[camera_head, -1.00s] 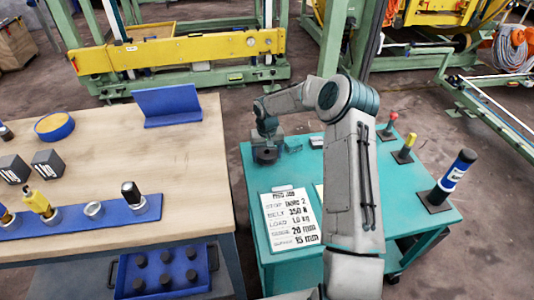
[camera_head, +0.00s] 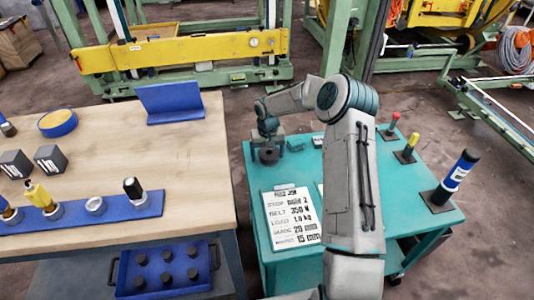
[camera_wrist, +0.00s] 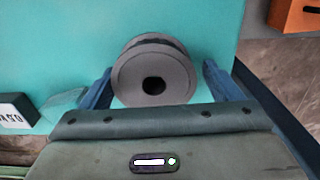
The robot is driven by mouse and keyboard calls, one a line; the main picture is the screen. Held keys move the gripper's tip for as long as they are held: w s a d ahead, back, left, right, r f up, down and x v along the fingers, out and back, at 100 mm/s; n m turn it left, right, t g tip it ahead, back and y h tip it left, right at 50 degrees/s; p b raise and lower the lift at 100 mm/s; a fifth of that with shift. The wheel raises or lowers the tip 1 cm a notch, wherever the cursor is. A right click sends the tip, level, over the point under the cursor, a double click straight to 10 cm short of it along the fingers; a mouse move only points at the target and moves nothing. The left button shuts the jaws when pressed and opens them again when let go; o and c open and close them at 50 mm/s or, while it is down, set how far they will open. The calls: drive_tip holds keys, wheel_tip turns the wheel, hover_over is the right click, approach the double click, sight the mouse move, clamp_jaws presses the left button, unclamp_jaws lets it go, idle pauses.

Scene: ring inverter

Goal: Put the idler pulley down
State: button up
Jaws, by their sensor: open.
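The idler pulley is a dark grey grooved wheel with a dark centre hole. In the wrist view the idler pulley (camera_wrist: 152,72) is on the teal table top, between the two blue fingers of my gripper (camera_wrist: 157,85). A gap shows between the pulley and the right finger; the left finger is close to its edge. In the head view the pulley (camera_head: 268,156) is a small dark shape under my gripper (camera_head: 270,148) at the table's back left. The fingers are hard to make out there.
The teal table (camera_head: 400,214) carries a printed sheet (camera_head: 292,215) in front of the pulley. A blue-topped post (camera_head: 455,178), a yellow post (camera_head: 407,147) and a red post (camera_head: 390,128) stand at its right. A wooden bench (camera_head: 150,160) is at the left, across a narrow gap.

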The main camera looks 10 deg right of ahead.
drive_tip(key=shift+s+d+f, duration=0.2)
drive_tip(key=shift+d+f, duration=0.25)
drive_tip(key=shift+d, duration=0.1)
drive_tip(key=shift+d+r+p, duration=0.1)
drive_tip(key=shift+r+p, duration=0.35)
drive_tip(key=shift+r, duration=0.05)
wheel_tip(320, 180, up, 12)
drive_tip(key=f, duration=0.1)
drive_tip(key=s+a+r+h, duration=0.1)
drive_tip(key=s+a+r, duration=0.1)
drive_tip(key=s+r, duration=0.6)
drive_tip(key=s+r+t, duration=0.1)
drive_tip(key=s+r, duration=0.2)
drive_tip(key=s, duration=1.1)
drive_tip(key=s+d+r+y, duration=0.1)
drive_tip(key=s+r, duration=0.3)
drive_tip(key=s, duration=1)
drive_tip(key=shift+s+d+t+p, duration=0.15)
drive_tip(key=shift+s+t+p, duration=0.2)
drive_tip(key=shift+t+p, duration=0.05)
drive_tip(key=shift+r, duration=0.1)
